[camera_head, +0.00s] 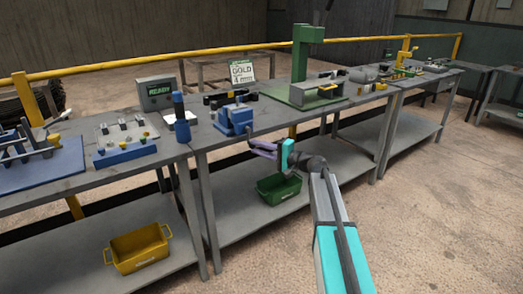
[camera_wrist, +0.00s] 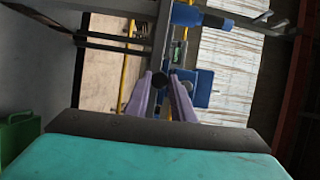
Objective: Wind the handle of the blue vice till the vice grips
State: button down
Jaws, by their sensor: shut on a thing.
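The blue vice (camera_head: 234,121) stands near the front edge of the middle bench. It also shows in the wrist view (camera_wrist: 203,88), turned on its side, behind my fingers. My gripper (camera_head: 254,147) reaches to the front of the vice, just off the bench edge, with purple fingers. In the wrist view the fingers (camera_wrist: 160,84) are shut on the vice handle, whose dark round end (camera_wrist: 159,80) shows between their tips. The rest of the handle is mostly hidden. I cannot see whether the vice jaws touch anything.
A blue bottle-like post (camera_head: 180,118) stands left of the vice. A green press (camera_head: 303,90) is to its right, and dark parts (camera_head: 229,98) lie behind it. A green bin (camera_head: 279,189) sits on the shelf below my gripper. The floor in front is clear.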

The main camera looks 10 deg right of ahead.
jog(key=shift+s+a+f+m+t+y, duration=0.15)
jog(key=shift+a+m, duration=0.1)
jog(key=shift+m, duration=0.3)
jog(key=shift+s+a+m+t+y, duration=0.15)
jog(key=shift+a+m, duration=0.1)
jog(key=shift+m, duration=0.3)
jog(key=c, duration=1.5)
grip_release()
jog(key=v, duration=1.3)
jog(key=shift+s+d, duration=0.25)
jog(key=shift+s, duration=0.05)
